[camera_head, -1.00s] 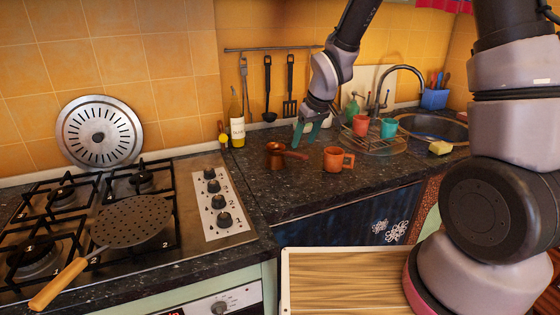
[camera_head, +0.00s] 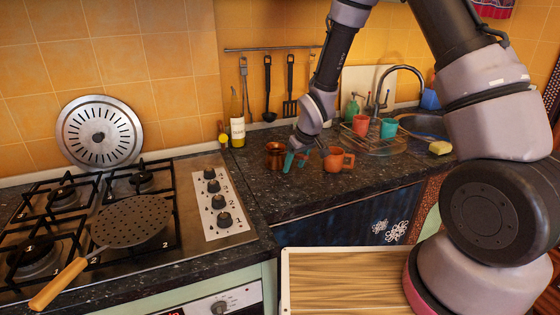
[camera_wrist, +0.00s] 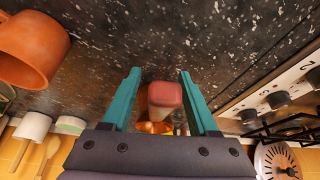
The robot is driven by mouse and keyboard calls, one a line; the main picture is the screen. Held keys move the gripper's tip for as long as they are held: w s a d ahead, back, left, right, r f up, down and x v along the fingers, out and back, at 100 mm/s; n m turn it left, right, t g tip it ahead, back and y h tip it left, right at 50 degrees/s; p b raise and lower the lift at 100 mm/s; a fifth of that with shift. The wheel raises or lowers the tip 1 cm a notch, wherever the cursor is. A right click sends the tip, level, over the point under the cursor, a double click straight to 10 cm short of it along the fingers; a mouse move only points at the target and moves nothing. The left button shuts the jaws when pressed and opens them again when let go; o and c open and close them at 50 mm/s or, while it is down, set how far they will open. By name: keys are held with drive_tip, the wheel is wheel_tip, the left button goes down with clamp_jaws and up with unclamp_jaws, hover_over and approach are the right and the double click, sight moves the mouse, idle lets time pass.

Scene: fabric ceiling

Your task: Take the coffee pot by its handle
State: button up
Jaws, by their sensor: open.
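The copper coffee pot (camera_head: 273,149) stands on the dark speckled counter, right of the stove. My gripper (camera_head: 295,162) is low over the counter at the pot's right side, where the handle lies, and partly hides it. In the wrist view my gripper (camera_wrist: 160,75) is open, with one teal finger on each side of the reddish handle (camera_wrist: 165,97). The handle's end shows between the fingers, with a gap on both sides. Only a bit of the pot's copper body (camera_wrist: 150,127) shows beyond, above the gripper's base.
An orange mug (camera_head: 334,161) stands just right of my gripper and shows at the wrist view's left edge (camera_wrist: 30,48). A bottle (camera_head: 237,123) stands behind left of the pot. A rack (camera_head: 372,150) holds cups farther right. The counter's front is clear.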

clamp_jaws()
idle(1.4)
